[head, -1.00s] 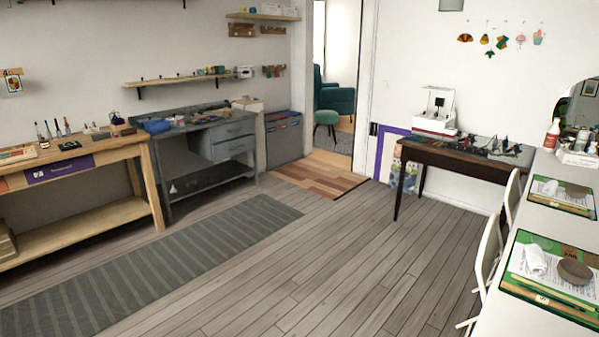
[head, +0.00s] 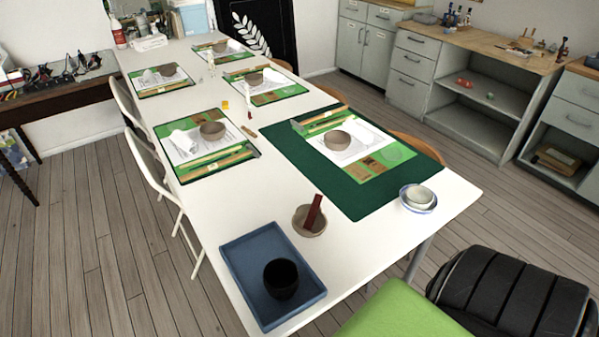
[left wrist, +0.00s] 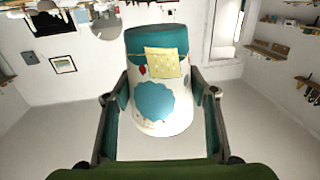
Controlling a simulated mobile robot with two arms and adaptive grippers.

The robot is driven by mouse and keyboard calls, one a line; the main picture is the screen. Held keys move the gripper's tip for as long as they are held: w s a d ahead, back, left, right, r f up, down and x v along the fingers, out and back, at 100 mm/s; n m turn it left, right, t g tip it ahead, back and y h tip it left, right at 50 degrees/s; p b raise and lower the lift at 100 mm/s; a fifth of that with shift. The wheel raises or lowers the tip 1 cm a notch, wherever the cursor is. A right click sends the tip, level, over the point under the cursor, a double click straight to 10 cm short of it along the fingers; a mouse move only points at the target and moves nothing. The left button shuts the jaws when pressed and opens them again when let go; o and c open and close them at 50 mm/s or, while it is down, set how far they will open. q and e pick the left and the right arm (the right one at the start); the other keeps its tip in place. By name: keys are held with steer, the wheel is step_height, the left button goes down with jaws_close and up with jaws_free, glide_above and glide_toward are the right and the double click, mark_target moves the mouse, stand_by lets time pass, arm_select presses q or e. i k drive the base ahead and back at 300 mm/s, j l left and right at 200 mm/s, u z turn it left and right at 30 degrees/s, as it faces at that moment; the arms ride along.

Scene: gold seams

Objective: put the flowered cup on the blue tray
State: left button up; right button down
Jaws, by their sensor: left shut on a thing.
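The blue tray (head: 240,274) lies near the front left corner of the white table in the head view. A dark cup or bowl (head: 281,279) stands on its front part; the back part of the tray is bare. In the left wrist view my left gripper (left wrist: 160,90) is shut on a white cup (left wrist: 160,112) with a teal band, a blue patch, a yellow patch and small red marks, which looks like the flowered cup. Its fingers press on both sides of it. Neither gripper shows in the head view.
Beside the tray stands a beige bowl (head: 309,221) with a dark red stick. A small bowl on a saucer (head: 418,197) is at the right edge. A green mat (head: 290,162) and several work places fill the table. A black padded thing (head: 515,295) is at lower right.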

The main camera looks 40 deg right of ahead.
mark_target(261, 256)
steer(key=i+j+z, duration=0.15)
steer(key=z, duration=0.3)
steer(key=i+j+z, duration=0.1)
steer(key=j+z, duration=0.5)
steer(key=z, duration=0.25)
steer(key=j+z, duration=0.75)
steer(key=j, duration=0.1)
